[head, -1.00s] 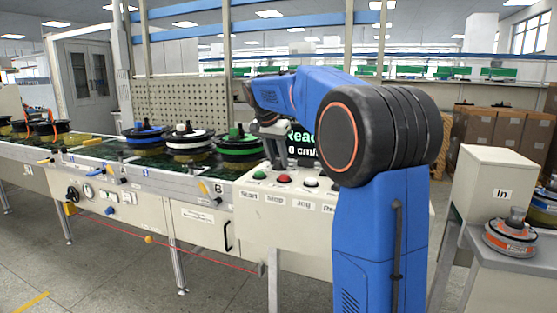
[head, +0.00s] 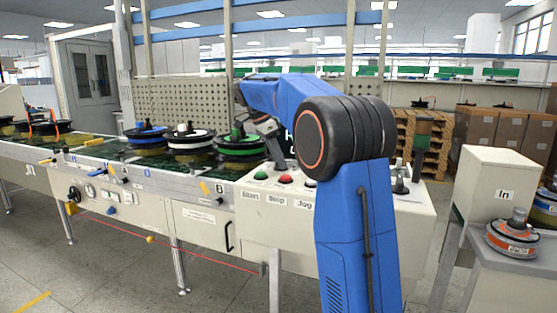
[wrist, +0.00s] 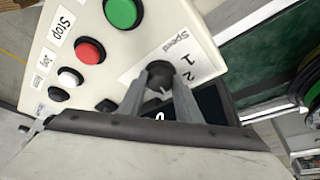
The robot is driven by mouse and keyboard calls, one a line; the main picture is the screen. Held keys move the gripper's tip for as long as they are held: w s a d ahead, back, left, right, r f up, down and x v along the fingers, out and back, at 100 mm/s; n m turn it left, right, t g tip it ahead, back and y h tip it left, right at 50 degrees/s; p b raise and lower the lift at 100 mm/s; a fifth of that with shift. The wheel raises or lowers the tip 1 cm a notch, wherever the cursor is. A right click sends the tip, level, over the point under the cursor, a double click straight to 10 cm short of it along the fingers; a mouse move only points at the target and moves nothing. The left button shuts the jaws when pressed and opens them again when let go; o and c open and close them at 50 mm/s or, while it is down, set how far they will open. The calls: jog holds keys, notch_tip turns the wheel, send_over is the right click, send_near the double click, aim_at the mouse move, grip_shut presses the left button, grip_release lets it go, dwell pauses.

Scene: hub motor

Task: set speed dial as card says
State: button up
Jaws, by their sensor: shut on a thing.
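The speed dial (wrist: 160,72) is a dark round knob on the pale control panel, under a "Speed" label, with the numbers 1 and 2 beside it. My gripper (wrist: 161,88) has a finger on each side of the dial and is shut on it. A light mark shows on the knob, but I cannot tell which number it points to. In the head view my gripper (head: 276,155) is low over the back of the console (head: 290,225), and the dial is hidden there. I cannot make out a card with a speed on it in either view.
A green button (wrist: 122,12), a red Stop button (wrist: 90,51) and a white button (wrist: 69,78) sit close to the dial. A dark screen is mostly hidden behind my arm. Motor hubs, one with a green top (head: 238,140), stand on the conveyor at left.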

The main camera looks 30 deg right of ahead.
dwell(0.4)
jog(key=o, duration=1.1)
jog(key=shift+c, duration=0.2)
jog(key=shift+r, duration=0.1)
jog(key=v, duration=1.7)
jog(key=shift+c, duration=0.5)
